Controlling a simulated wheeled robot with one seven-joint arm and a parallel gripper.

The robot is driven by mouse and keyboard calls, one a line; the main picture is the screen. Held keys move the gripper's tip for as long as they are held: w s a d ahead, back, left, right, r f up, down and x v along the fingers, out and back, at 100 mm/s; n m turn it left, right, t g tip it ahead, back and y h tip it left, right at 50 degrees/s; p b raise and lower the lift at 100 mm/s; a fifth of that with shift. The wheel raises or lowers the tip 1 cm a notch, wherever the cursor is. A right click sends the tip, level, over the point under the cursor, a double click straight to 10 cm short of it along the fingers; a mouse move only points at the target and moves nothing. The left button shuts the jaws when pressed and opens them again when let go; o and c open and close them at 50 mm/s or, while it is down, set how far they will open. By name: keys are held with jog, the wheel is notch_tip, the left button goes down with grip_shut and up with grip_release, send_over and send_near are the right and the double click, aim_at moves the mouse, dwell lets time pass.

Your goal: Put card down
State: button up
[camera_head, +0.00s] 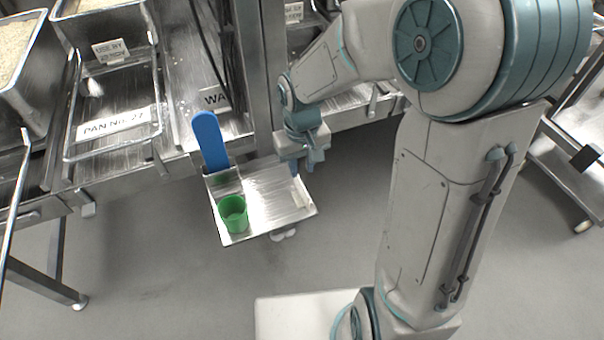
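My gripper (304,163) points down over the right part of a small metal tray (262,212). A small whitish strip (300,193) shows on the tray just below the fingertips. It may be the card, but it is too small to be sure, and I cannot tell if the fingers touch it. The gap between the fingers is not clear. Other labels show on the metal counter: one reading "PAN NO 27" (118,121), one reading "USE BY" (111,52), and one partly hidden, beginning "WA" (214,98).
A green cup (233,213) stands at the tray's left side, and a blue paddle (210,142) stands upright behind it. Metal pans of rice (14,45) are at the upper left. A metal post (253,75) rises behind the tray. A cart (577,165) stands at right.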

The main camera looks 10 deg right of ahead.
notch_tip(320, 180, up, 2)
jog(key=shift+r, duration=0.1)
jog(key=s+d+r+m+t, duration=0.1)
jog(key=s+d+r+m, duration=0.2)
jog(key=s+d+r, duration=0.3)
jog(key=s+d, duration=0.4)
jog(key=s, duration=0.2)
jog(key=shift+s+r+t, duration=0.2)
jog(key=shift+r+t, duration=0.1)
jog(key=shift+r, duration=0.05)
